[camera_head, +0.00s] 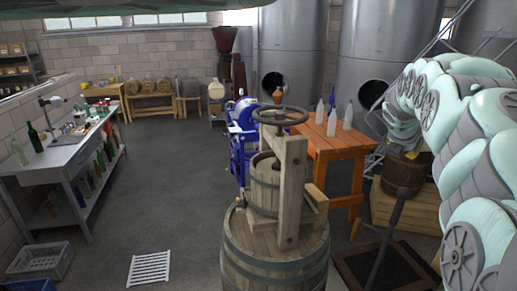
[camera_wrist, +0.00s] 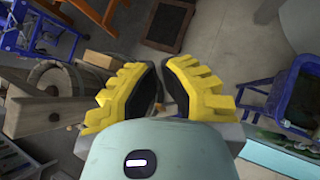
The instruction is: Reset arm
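My gripper (camera_wrist: 162,68) shows in the wrist view as two yellow stepped fingers with dark inner pads. The fingers stand a narrow gap apart, and only grey floor shows between them. They hold nothing. In the head view my pale green and grey arm (camera_head: 470,150) is bent at the right edge, raised beside the orange table. I cannot make out the gripper's fingers clearly in that view.
A wooden press on a barrel (camera_head: 275,255) stands front centre. Behind it are an orange table (camera_head: 345,143) with bottles and a blue machine (camera_head: 240,140). A bottle-laden workbench (camera_head: 60,155) stands left. A white grate (camera_head: 149,267) lies on open floor.

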